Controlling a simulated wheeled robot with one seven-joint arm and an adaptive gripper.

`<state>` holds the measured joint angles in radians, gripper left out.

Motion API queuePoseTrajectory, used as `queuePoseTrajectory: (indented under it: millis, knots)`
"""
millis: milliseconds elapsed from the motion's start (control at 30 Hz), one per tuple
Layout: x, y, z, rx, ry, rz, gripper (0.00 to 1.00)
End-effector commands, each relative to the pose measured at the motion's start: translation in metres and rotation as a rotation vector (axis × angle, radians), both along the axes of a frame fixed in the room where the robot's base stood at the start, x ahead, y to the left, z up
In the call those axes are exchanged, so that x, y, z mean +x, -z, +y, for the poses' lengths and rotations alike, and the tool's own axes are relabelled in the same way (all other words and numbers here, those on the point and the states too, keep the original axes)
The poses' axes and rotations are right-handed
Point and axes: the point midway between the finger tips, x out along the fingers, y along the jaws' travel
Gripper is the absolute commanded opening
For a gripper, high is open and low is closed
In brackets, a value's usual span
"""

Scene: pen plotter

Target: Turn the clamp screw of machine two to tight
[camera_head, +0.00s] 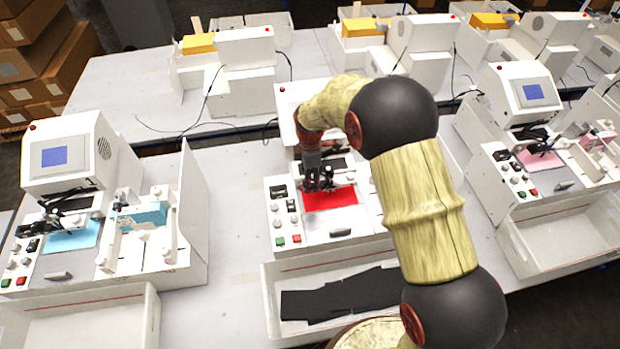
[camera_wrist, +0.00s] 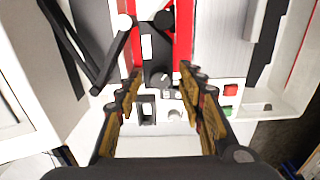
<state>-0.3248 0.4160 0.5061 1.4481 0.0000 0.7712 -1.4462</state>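The middle machine (camera_head: 348,226) has a red sheet (camera_head: 335,200) on its bed, and my arm reaches over it from the right. I take it to be machine two, but see no label. My gripper (camera_head: 318,187) points down over the pen carriage at the back edge of the sheet. In the wrist view my gripper (camera_wrist: 160,72) is open, its two fingers apart with a gap between them.
A white tray (camera_head: 270,300) with black pieces (camera_head: 345,296) stands in front of the middle machine. Similar machines stand left (camera_head: 70,160) and right (camera_head: 520,95). Green and red buttons (camera_head: 288,240) are at the panel's front. Bare table lies between the left and middle machines.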

Motion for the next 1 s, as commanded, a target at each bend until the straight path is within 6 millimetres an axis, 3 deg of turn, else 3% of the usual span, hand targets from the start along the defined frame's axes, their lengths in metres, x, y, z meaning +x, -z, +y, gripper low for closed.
queuePoseTrajectory:
  millis: [100, 767, 1000]
  knots:
    - [0.0000, -0.0001, 0.0000, 0.000, 0.000, 0.000, 0.38]
    - [0.0000, -0.0003, 0.0000, 0.000, 0.000, 0.000, 0.00]
    - [0.0000, -0.0002, 0.0000, 0.000, 0.005, 0.000, 0.00]
